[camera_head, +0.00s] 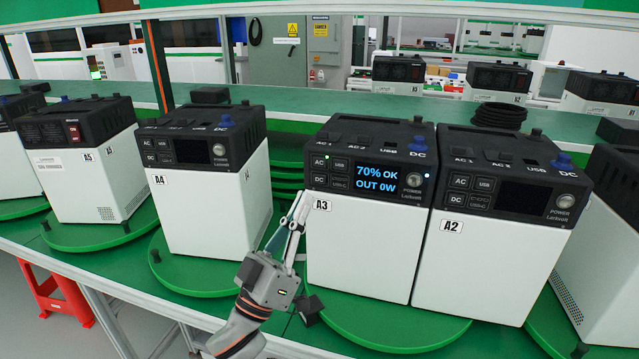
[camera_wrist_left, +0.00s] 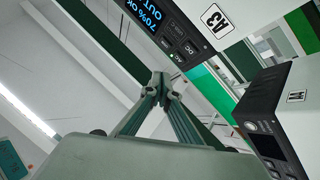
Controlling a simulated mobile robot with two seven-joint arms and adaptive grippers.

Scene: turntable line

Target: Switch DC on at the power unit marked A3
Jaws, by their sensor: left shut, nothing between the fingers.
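The power unit A3 (camera_head: 360,245) is a white box with a black top, standing on a green turntable. Its label A3 (camera_head: 322,205) is on its upper left front. Its display (camera_head: 377,178) is lit and reads "70% OK OUT 0W". The DC button (camera_head: 320,180) sits below the AC button (camera_head: 321,163), left of the display. A small green light shows by AC. My left gripper (camera_head: 303,197) is shut and empty, its tips just left of and below the A3 panel. In the left wrist view its tips (camera_wrist_left: 163,86) are below the panel (camera_wrist_left: 165,28). My right gripper is in neither view.
Unit A2 (camera_head: 485,265) stands close on the right of A3, with a dark display. Unit A4 (camera_head: 205,210) stands to the left, with a gap between it and A3. More units stand farther left and behind. A coiled black cable (camera_head: 498,116) lies on the surface behind A2.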

